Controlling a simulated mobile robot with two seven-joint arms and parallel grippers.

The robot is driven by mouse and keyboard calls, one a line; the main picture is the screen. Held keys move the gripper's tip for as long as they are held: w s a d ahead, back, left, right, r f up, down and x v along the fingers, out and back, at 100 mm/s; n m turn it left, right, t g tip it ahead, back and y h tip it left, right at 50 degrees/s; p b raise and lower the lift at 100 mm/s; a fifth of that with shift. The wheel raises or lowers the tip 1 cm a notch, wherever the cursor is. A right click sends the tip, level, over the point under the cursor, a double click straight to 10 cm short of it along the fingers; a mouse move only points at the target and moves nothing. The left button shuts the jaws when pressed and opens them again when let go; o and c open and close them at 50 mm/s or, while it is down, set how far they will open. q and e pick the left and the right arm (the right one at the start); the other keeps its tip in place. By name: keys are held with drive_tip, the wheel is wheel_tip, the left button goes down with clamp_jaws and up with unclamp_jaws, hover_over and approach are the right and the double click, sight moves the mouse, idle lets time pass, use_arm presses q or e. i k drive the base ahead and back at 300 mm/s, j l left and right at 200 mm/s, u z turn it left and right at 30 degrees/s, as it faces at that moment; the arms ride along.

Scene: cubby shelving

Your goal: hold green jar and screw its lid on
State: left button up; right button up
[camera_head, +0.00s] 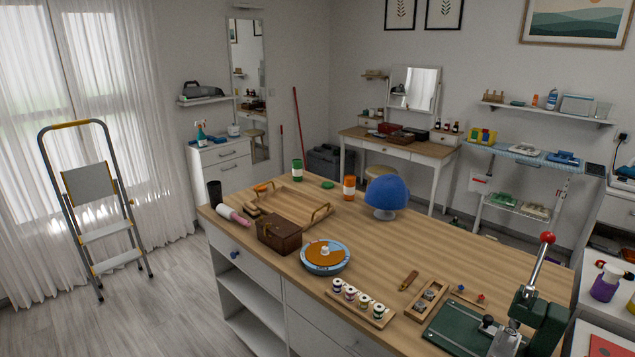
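The green jar (297,170) stands upright near the far left edge of the wooden-topped counter (440,245). It has a pale band around its middle. An orange jar (349,187) stands further right. Neither of my grippers shows in the head view.
A wooden tray with handles (290,207), a brown box (279,234), a round orange-and-blue turntable (325,256) and a blue cap on a stand (386,194) are on the counter. A green lever press (540,310) stands at the near right. The counter's middle right is clear.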

sight(296, 164)
drive_tip(key=u, duration=1.55)
drive_tip(key=i+z, duration=0.1)
drive_tip(key=i, duration=0.85)
drive_tip(key=i+j+z, duration=0.15)
drive_tip(key=i, duration=2.5)
drive_tip(key=i+z, duration=0.7)
drive_tip(key=i, duration=0.2)
drive_tip(key=i+j+z, duration=0.2)
drive_tip(key=i+z, duration=0.15)
drive_tip(key=i+l+z, duration=0.15)
drive_tip(key=i+z, duration=0.6)
drive_tip(key=i+j+z, duration=0.15)
drive_tip(key=i+z, duration=0.25)
drive_tip(key=i, duration=0.15)
